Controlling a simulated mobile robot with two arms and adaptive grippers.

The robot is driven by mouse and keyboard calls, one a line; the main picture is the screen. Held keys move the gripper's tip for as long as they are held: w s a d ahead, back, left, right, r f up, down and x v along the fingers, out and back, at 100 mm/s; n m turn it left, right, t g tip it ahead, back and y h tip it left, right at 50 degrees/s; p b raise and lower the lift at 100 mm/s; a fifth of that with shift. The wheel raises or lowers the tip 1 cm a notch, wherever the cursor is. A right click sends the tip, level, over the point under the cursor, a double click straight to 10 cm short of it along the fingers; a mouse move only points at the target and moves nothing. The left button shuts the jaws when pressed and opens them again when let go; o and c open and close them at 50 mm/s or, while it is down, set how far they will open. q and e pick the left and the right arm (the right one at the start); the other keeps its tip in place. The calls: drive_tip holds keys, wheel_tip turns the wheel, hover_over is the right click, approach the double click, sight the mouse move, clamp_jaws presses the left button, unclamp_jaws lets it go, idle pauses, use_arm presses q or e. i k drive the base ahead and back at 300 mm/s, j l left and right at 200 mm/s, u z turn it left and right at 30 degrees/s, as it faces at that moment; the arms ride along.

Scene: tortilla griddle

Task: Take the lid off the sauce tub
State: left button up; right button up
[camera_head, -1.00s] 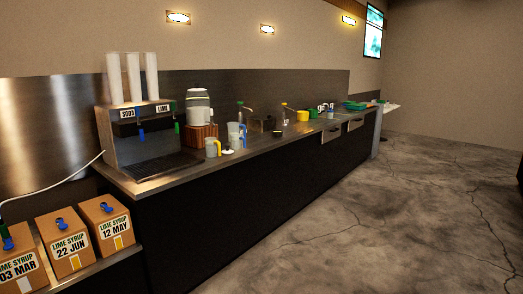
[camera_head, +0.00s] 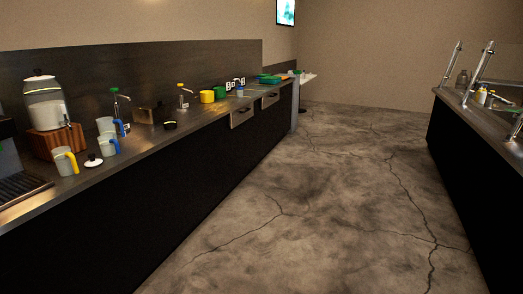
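No tub that I can clearly tell as the sauce tub shows. A small dark round container (camera_head: 170,124) with a light band stands on the left counter, too small to identify. On the right counter, a small yellow-and-white item (camera_head: 481,96) stands near a glass jar (camera_head: 462,79). Neither of my grippers is in view.
The long left counter (camera_head: 130,150) holds a drink dispenser (camera_head: 45,103), a yellow-handled jug (camera_head: 65,161), blue-handled jugs (camera_head: 108,145) and pump bottles. A right counter (camera_head: 470,118) has metal posts. The cracked floor (camera_head: 300,215) between them is clear.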

sight(240, 93)
drive_tip(key=i+z, duration=0.35)
drive_tip(key=i, duration=1.55)
drive_tip(key=i+l, duration=0.1)
drive_tip(key=i, duration=2.35)
